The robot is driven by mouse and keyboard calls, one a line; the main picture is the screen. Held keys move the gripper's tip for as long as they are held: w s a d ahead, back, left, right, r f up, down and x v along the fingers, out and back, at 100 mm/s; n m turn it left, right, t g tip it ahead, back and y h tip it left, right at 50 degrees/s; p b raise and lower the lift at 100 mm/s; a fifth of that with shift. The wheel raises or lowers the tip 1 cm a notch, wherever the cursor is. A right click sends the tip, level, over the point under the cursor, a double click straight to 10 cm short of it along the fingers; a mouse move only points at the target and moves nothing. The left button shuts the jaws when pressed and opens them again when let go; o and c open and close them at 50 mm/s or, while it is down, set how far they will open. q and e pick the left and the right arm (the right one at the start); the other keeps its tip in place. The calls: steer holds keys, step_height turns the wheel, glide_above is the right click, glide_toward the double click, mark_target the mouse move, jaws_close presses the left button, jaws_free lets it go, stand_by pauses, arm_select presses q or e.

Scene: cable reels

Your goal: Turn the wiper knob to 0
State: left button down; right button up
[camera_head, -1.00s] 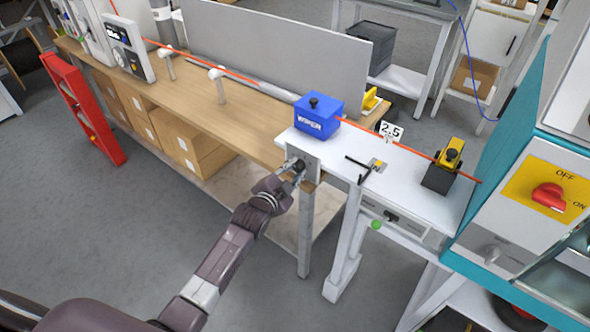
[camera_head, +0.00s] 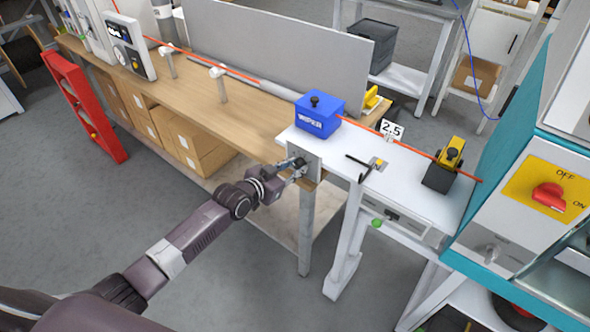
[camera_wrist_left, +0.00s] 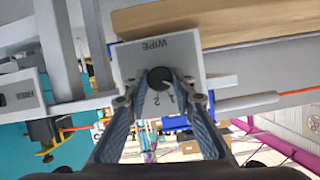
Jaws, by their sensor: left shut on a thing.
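The wiper knob (camera_wrist_left: 160,78) is a small dark round knob on a light plate (camera_wrist_left: 132,62) marked "WIPE", with the digits 1 and 2 and short tick lines in the left wrist view. In the head view the plate (camera_head: 312,173) is on the front end of the white bench, and the knob (camera_head: 299,162) is partly covered by my gripper. My left gripper (camera_head: 297,169) is shut on the knob, one finger on each side. No 0 mark is readable, and I cannot tell the exact setting. My right gripper is not in view.
A blue WIPER box (camera_head: 319,121) stands on the bench above the plate, with an orange cable (camera_head: 405,148) leading from it. A black lever (camera_head: 362,164) lies to the right. The wooden table (camera_head: 225,115) extends left. The floor below my arm is clear.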

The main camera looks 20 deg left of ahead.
arm_select(q)
steer(key=shift+n, duration=0.3)
stand_by(0.4)
steer(key=c, duration=1.6)
jaws_free()
steer(key=v, duration=1.2)
steer(key=shift+a+f, duration=0.1)
steer(key=shift+a, duration=0.1)
